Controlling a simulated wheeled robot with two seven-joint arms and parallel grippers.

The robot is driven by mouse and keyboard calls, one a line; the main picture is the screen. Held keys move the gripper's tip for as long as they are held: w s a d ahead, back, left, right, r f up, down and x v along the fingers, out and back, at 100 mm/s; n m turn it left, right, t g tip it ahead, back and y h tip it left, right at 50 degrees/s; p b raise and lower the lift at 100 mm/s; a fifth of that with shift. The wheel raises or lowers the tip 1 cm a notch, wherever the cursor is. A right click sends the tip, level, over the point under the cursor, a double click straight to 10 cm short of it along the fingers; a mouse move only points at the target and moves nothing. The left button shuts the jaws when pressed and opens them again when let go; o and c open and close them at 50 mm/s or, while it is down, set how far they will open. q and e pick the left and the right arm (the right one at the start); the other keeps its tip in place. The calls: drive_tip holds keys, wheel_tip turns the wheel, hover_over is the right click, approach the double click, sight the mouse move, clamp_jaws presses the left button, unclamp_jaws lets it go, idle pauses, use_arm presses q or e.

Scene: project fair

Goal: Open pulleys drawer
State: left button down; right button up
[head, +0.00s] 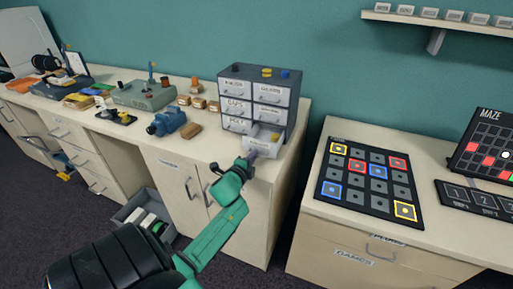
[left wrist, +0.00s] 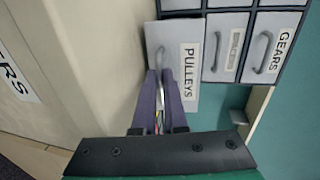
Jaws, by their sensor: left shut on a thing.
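The small grey drawer cabinet (head: 287,98) stands on the wooden counter at centre. Its lower right drawer, labelled PULLEYS (left wrist: 185,75), sticks out past the other fronts; its open top shows in the head view (head: 262,137). My left gripper (head: 254,156) is at this drawer's front. In the left wrist view its two purple fingers (left wrist: 163,88) are shut on the drawer's handle (left wrist: 160,62). The fingers hide part of the handle. My right gripper is in neither view.
A blue motor-like part (head: 167,121) and small brown blocks stand left of the cabinet. A games table with a grid board (head: 367,180) stands at the right, across a gap. An open lower drawer (head: 143,215) sticks out below the counter.

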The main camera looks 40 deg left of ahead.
use_arm(q)
drive_tip(key=shift+s+d+r, duration=0.15)
drive_tip(key=shift+s, duration=0.15)
drive_tip(key=shift+w+f, duration=0.2)
drive_tip(key=c, duration=1.3)
unclamp_jaws()
drive_tip(key=shift+s, duration=0.1)
drive_tip(key=shift+s, duration=0.25)
drive_tip(key=b+v, duration=0.1)
drive_tip(key=v, duration=1.3)
drive_tip(key=shift+d+r, duration=0.1)
